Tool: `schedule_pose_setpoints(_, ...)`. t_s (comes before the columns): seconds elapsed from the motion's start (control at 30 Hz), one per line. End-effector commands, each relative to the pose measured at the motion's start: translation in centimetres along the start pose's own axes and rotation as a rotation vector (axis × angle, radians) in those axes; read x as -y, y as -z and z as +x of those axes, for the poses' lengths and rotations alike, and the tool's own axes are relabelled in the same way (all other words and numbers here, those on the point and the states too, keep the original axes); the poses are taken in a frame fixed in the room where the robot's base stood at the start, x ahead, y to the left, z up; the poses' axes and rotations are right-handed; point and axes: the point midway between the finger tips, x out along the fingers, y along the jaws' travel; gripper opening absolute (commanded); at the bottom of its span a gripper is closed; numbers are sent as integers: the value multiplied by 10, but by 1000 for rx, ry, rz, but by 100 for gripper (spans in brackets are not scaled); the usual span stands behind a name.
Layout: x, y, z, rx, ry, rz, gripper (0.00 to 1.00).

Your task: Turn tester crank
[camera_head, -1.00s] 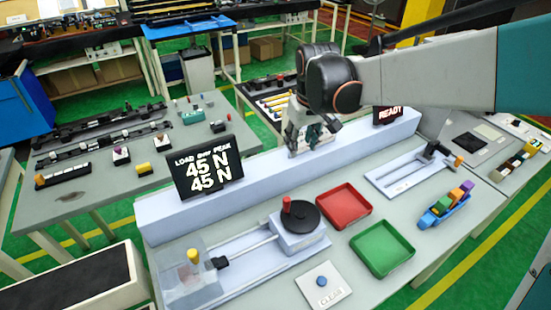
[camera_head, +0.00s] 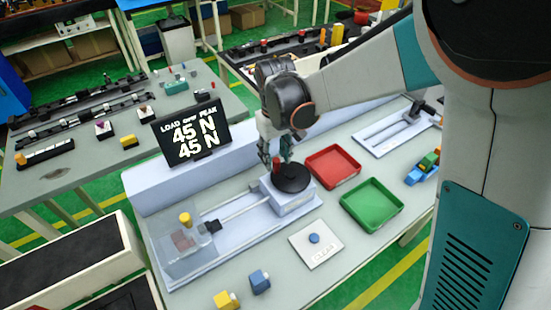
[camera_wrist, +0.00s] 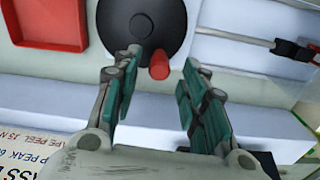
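The tester (camera_head: 290,199) stands on the bench with a round black crank disc (camera_head: 292,178) on top. A red crank knob (camera_head: 276,162) stands up near the disc's rim. In the wrist view the red knob (camera_wrist: 159,66) lies ahead of and between the two teal finger pads, close to the left fingertip. My gripper (camera_head: 280,150) is open just above the knob; it also shows in the wrist view (camera_wrist: 160,75) with a wide gap. Whether a finger touches the knob cannot be told. The display (camera_head: 192,131) reads load 45 N and peak 45 N.
A red tray (camera_head: 333,166) and a green tray (camera_head: 372,205) lie right of the tester. A CLEAR button (camera_head: 314,239) is in front. A clear box (camera_head: 185,247) with a yellow knob stands left. Yellow (camera_head: 226,299) and blue (camera_head: 259,281) blocks lie near the front edge.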

Motion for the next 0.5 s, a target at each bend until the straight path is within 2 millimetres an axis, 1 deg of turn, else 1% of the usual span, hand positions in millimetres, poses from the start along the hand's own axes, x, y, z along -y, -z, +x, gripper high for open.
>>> schedule_pose_setpoints(0.03, 0, 1, 8, 0, 0, 0, 39)
schedule_pose_setpoints(0.2, -1, 1, 22, 0, 0, 1, 39)
schedule_pose_setpoints(0.5, -1, 0, 26, 0, 0, 1, 39)
